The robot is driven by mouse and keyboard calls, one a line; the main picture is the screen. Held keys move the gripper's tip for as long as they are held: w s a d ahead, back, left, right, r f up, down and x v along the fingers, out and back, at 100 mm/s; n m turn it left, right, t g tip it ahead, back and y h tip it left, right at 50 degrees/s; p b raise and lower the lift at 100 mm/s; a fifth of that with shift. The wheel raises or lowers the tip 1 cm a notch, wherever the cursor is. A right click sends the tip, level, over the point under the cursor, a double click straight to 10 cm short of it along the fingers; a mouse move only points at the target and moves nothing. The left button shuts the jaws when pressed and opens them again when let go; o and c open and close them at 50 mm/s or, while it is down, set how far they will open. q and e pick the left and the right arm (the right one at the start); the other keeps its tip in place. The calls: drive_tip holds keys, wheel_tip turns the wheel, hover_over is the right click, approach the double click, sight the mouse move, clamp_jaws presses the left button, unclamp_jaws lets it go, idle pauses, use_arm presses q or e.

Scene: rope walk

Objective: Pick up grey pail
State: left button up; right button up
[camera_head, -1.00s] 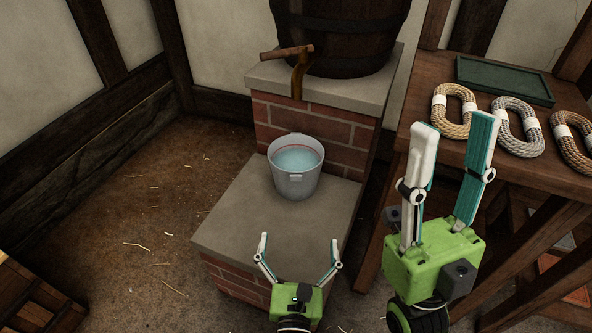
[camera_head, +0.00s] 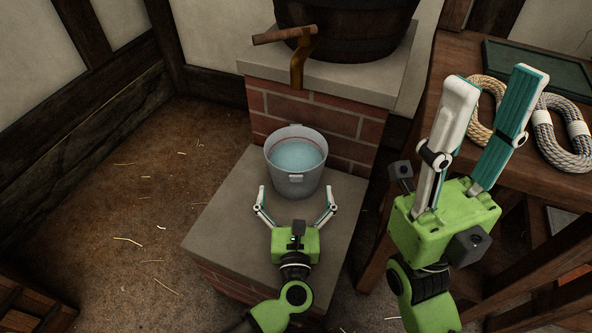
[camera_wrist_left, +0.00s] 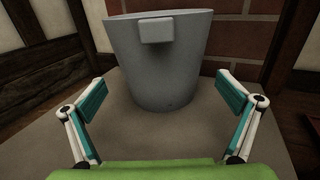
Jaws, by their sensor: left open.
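The grey pail (camera_head: 296,184) stands upright on the lower stone step (camera_head: 217,221), below the barrel's tap. Pale liquid fills much of it, and a small lug sticks out on its near side. My left gripper (camera_head: 295,203) is open just in front of the pail, with its fingers spread to either side of the pail's near wall. In the left wrist view, the pail (camera_wrist_left: 160,75) is straight ahead between and beyond the open fingertips, apart from them. My right gripper (camera_head: 488,92) is raised on the right, its fingers apart and empty, in front of the wooden table.
A wooden barrel (camera_head: 345,30) with a tap (camera_head: 299,62) stands on the upper ledge behind the pail. Rope coils (camera_head: 563,135) and a green tray (camera_head: 540,68) lie on the table at right. The straw-strewn floor at left is mostly clear.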

use_arm(q)
drive_tip(key=b, duration=0.2)
hover_over(296, 168)
drive_tip(key=s, duration=0.4)
drive_tip(key=shift+s+r, duration=0.1)
drive_tip(key=c, duration=1.2)
drive_tip(key=shift+c, duration=0.5)
drive_tip(key=shift+r, duration=0.2)
